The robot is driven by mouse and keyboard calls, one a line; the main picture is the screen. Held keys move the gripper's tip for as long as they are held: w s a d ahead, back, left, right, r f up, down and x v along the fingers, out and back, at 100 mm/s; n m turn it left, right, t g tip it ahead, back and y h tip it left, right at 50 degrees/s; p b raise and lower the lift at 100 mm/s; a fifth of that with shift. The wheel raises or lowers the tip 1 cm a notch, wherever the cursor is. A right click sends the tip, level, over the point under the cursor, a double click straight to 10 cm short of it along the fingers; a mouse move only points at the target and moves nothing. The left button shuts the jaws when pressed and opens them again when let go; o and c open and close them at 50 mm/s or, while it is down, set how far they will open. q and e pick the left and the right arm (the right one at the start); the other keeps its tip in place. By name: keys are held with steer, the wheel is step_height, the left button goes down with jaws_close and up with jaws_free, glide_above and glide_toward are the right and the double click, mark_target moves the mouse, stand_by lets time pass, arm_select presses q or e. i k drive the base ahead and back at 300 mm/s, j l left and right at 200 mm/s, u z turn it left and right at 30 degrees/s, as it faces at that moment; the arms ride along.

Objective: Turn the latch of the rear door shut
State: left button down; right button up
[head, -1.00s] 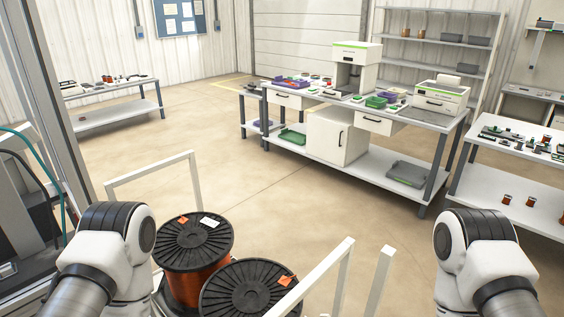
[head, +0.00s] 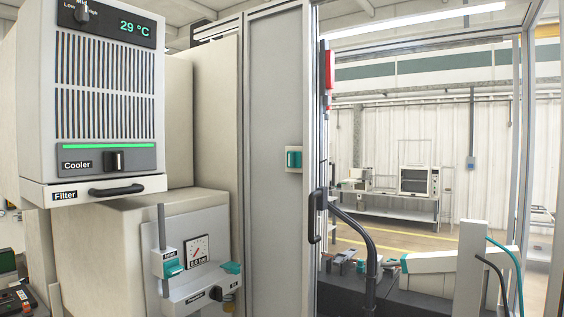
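A tall grey door panel (head: 272,90) stands upright in the middle of the head view. I cannot tell for sure that it is the rear door. A small latch (head: 294,159) with a teal knob in a pale housing sits near its right edge, about mid-height. The knob looks upright, but it is too small to tell if it is turned shut. Neither of my grippers is in view, and nothing touches the panel or the latch.
A cooler unit (head: 107,90) reading 29 °C hangs at left above a pressure gauge (head: 197,250) with teal valves. A black handle (head: 317,215) is on the frame right of the panel. A black hose (head: 362,240) and a white machine part (head: 440,272) are at right.

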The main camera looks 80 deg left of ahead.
mark_target(294, 157)
steer(key=u, duration=2.45)
